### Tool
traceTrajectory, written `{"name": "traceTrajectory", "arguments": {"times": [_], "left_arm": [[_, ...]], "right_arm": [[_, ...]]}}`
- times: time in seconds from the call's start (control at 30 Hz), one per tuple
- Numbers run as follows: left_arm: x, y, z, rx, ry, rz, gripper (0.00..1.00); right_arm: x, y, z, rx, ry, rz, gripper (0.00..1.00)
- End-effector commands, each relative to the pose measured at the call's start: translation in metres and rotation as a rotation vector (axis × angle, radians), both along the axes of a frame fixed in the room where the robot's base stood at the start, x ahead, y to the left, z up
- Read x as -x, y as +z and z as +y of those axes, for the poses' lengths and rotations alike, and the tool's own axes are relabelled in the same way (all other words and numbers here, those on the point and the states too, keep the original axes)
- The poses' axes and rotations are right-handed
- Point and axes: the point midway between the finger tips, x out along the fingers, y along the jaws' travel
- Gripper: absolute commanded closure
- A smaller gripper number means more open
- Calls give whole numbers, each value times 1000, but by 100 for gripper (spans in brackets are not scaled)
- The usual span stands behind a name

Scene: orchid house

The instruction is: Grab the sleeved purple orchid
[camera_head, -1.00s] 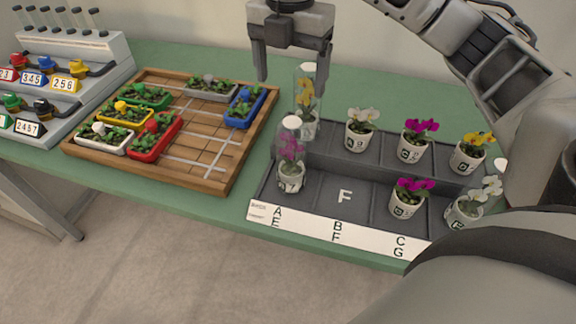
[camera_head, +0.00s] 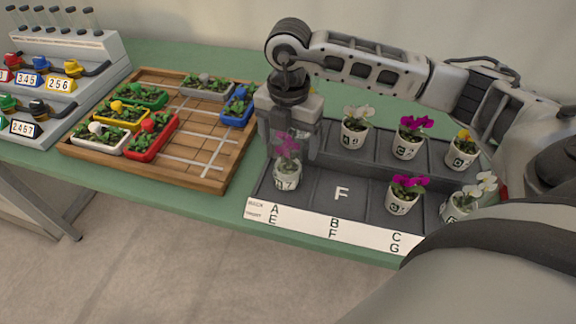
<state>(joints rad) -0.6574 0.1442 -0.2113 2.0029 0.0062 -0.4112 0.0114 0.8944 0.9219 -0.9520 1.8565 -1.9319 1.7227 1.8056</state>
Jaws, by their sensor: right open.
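The sleeved purple orchid (camera_head: 287,175) stands upright in a white pot at the front-left of the dark grey tray (camera_head: 320,212). My left gripper is not in view.
White (camera_head: 355,127), magenta (camera_head: 411,137) and yellow (camera_head: 462,149) orchids stand in the tray's back row. A magenta one (camera_head: 405,194) and a white one (camera_head: 462,204) stand in front. Cell F is empty. A wooden board (camera_head: 190,165) with seedling trays lies left.

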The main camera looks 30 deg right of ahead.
Motion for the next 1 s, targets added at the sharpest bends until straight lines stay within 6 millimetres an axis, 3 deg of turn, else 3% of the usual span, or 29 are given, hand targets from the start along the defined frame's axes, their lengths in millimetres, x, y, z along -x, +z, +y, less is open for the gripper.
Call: {"name": "traceTrajectory", "arguments": {"times": [0.27, 0.5, 0.83, 1.0], "left_arm": [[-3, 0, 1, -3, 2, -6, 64], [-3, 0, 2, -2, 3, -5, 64], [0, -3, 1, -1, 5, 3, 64], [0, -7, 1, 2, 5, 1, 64]], "right_arm": [[0, -4, 0, 0, 1, -1, 19], [0, -4, 0, 0, 1, -1, 85], [-1, 0, 0, -1, 1, -4, 85], [-1, 16, 1, -1, 2, -7, 85]]}}
